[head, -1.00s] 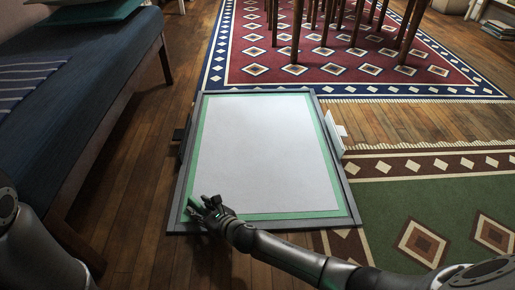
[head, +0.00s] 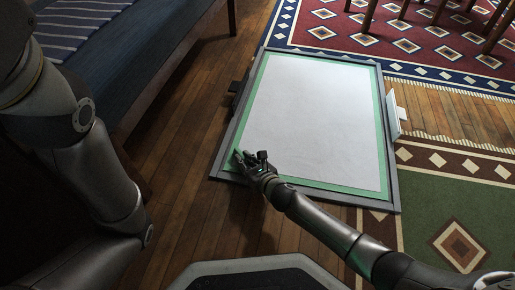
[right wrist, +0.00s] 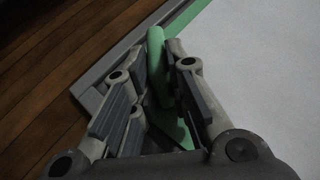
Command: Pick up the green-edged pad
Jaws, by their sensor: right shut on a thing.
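The green-edged pad (head: 318,115) is a large white sheet with a green border. It lies within a grey frame (head: 392,172) on the floor, in the middle of the head view. My right gripper (head: 243,157) is at the pad's near left corner. In the right wrist view, its fingers (right wrist: 158,48) are shut on the pad's green edge (right wrist: 157,62), which stands up between them. Much of the pad still looks flat within the frame. My left arm shows at the left of the head view, but its gripper is out of view.
A blue couch (head: 140,50) with a striped cloth (head: 80,22) stands at the upper left. A patterned red rug (head: 350,25) with wooden legs on it is behind. A green rug (head: 440,210) lies at the right. A small white panel (head: 392,115) stands at the frame's right side.

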